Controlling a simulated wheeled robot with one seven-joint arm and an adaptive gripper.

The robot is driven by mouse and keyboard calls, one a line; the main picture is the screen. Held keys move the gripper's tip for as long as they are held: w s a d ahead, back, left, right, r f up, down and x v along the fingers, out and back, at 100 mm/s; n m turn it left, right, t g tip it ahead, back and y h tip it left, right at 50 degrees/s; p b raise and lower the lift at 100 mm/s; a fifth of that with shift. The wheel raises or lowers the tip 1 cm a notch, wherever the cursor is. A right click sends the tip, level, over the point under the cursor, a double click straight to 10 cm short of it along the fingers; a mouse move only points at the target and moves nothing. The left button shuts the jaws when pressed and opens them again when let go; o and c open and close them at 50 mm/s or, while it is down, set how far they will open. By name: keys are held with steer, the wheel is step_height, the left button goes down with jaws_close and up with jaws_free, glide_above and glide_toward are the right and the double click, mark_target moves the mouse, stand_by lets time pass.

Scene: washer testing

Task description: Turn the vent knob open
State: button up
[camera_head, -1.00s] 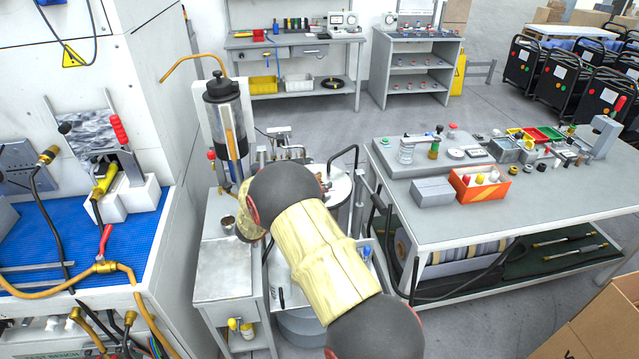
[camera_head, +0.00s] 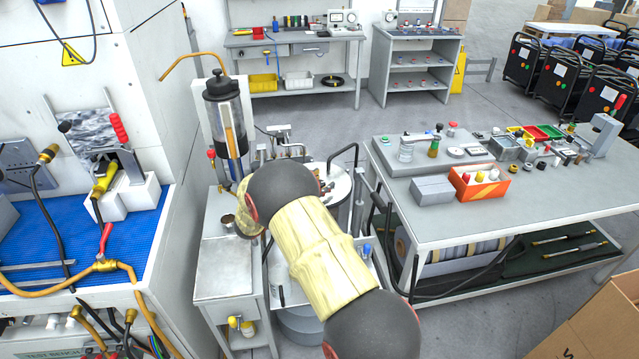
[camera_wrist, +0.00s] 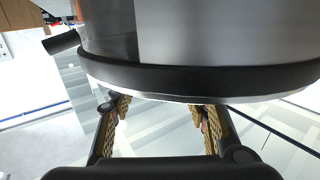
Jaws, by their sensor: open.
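I cannot pick out the vent knob for certain. In the wrist view a large grey cylindrical body (camera_wrist: 210,35) with a black rim (camera_wrist: 200,78) fills the top. A short black stub (camera_wrist: 60,42) sticks out at its left. My gripper (camera_wrist: 160,108) is open, its two fingers apart and nothing visible between them, just below the rim in the picture. In the head view my arm hides the gripper. A round metal vessel (camera_head: 341,190) shows partly behind my arm. A tall dark-capped cylinder (camera_head: 224,112) stands at its left, with a small red knob (camera_head: 211,154) beside it.
A small metal cart (camera_head: 225,270) stands left of my arm. A grey workbench (camera_head: 530,205) with an orange box (camera_head: 480,184) stands on the right. A blue-matted bench (camera_head: 40,240) is at the left. Open floor lies behind, before the back tables.

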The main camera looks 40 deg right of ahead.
steer(key=a, duration=1.2)
steer(key=shift+s, duration=0.15)
stand_by(0.3)
